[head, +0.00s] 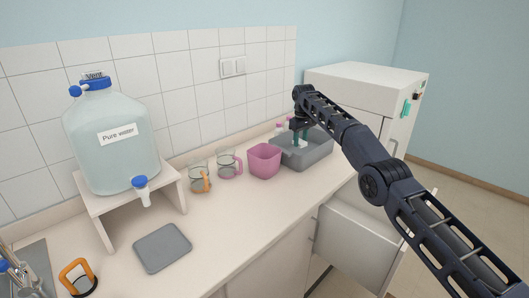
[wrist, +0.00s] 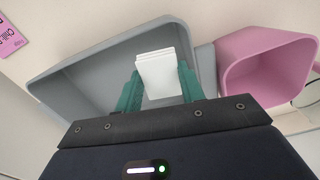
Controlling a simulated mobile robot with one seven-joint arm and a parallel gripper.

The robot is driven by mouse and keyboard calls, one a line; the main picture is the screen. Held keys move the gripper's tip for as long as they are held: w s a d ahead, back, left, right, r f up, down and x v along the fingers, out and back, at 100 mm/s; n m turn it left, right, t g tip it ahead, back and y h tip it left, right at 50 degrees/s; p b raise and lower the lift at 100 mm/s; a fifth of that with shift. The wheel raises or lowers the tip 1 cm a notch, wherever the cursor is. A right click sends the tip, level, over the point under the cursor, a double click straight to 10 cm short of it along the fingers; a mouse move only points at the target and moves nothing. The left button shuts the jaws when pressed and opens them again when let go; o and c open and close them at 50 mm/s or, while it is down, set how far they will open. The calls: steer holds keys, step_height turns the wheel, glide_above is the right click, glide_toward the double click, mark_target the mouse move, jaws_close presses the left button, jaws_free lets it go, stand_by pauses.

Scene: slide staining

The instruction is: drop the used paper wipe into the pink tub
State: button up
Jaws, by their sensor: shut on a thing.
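The pink tub (head: 264,161) stands on the counter, left of a grey basin. In the wrist view the pink tub (wrist: 265,62) is at the right, and its visible inside looks empty. My gripper (wrist: 160,88) has green fingers shut on a white folded piece, which looks like the paper wipe (wrist: 158,70). The wipe is over the grey basin (wrist: 75,82), beside the tub and not above it. In the head view my gripper (head: 300,138) is at the basin, and the wipe is small and partly hidden there.
The grey basin (head: 312,158) sits right of the tub. A water carboy (head: 112,140) is on a stand. The front counter has a grey mat (head: 162,248).

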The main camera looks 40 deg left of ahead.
steer(key=shift+n, duration=0.8)
steer(key=shift+s+a+f, duration=0.85)
steer(key=shift+s, duration=1.55)
steer(key=shift+s+a+f, duration=0.85)
steer(key=shift+s+a, duration=0.05)
steer(key=shift+s, duration=1.5)
steer(key=shift+s+a+f, duration=0.85)
steer(key=shift+s, duration=1.55)
steer(key=o, duration=1)
steer(key=shift+c, duration=0.2)
steer(key=shift+r, duration=0.1)
step_height(320, 180, up, 5)
steer(key=shift+r, duration=0.15)
